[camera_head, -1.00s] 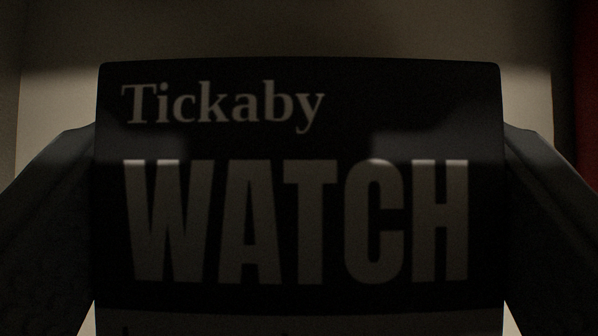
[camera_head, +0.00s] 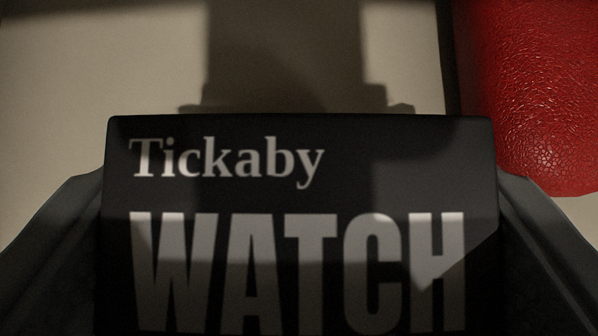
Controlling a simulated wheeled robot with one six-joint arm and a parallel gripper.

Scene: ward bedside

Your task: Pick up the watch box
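The watch box (camera_head: 300,195) is black with "Tickaby WATCH" in pale letters. It fills the lower middle of the view, and its lower part is cut off by the frame edge. My gripper (camera_head: 300,215) has one dark finger against the box's left side and one against its right side. It is shut on the box. The box appears raised off the pale surface (camera_head: 90,80) behind it, where a shadow of the gripper and box falls.
A red, leather-textured object (camera_head: 530,90) stands at the upper right, close to the right finger. A dark strip runs along its left side. The pale surface at the upper left is clear.

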